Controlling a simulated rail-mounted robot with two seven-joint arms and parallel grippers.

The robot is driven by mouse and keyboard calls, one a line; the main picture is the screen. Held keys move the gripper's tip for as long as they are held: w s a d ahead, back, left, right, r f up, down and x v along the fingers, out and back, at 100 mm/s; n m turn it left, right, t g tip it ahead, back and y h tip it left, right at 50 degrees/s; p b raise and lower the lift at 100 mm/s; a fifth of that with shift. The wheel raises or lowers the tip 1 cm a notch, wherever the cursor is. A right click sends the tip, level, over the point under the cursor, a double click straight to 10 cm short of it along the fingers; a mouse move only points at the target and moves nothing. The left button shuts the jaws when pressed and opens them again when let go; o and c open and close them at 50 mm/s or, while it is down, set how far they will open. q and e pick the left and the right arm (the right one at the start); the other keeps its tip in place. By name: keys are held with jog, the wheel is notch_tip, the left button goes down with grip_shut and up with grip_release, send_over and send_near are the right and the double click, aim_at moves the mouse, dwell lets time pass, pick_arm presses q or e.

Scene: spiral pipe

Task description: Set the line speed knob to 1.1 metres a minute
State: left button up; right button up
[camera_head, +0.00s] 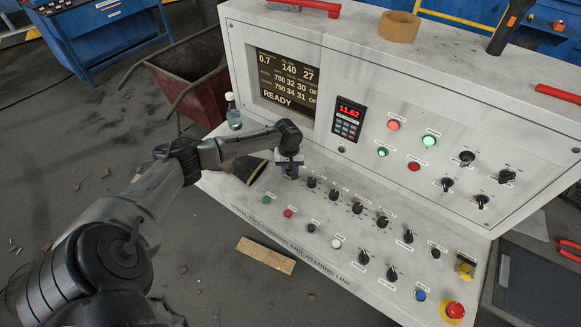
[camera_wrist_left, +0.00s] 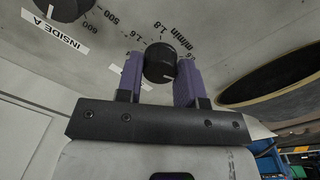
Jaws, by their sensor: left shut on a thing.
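The line speed knob (camera_wrist_left: 160,62) is a black knob on the white console's sloped panel. Its scale shows "m/min", 1.6 and 1.8 in the left wrist view. A pale pointer line shows on its near side; the mark it points to is hidden. My left gripper (camera_head: 289,168) reaches down to the left end of the upper knob row. In the left wrist view its purple fingers (camera_wrist_left: 160,80) are shut on the knob from both sides. In the head view the gripper hides the knob. The display (camera_head: 287,82) reads 0.7 at its top left and READY below. My right gripper is not in view.
Several black knobs, such as one (camera_head: 311,182), stand right of my gripper. A dark brush-like object (camera_head: 248,168) lies close at its left, and a bottle (camera_head: 233,112) stands behind. A red emergency button (camera_head: 455,310) is at the front right.

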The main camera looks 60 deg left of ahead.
pick_arm(q)
jog(key=shift+r+m+p, duration=0.2)
jog(key=shift+m+p, duration=0.4)
jog(key=shift+p, duration=0.25)
jog(key=shift+m+p, duration=0.8)
jog(key=shift+p, duration=0.05)
jog(key=shift+m+p, duration=0.65)
jog(key=shift+m, duration=0.25)
jog(key=m+p, duration=0.1)
jog(key=m, duration=0.1)
jog(key=shift+w+f+m, duration=0.1)
jog(key=shift+m, duration=0.3)
jog(key=m+p, duration=0.1)
jog(key=m, duration=0.3)
jog(key=shift+g, duration=0.3)
jog(key=m, duration=0.5)
jog(key=shift+d+f, duration=0.1)
jog(key=shift+d, duration=0.05)
jog(key=shift+m, duration=0.8)
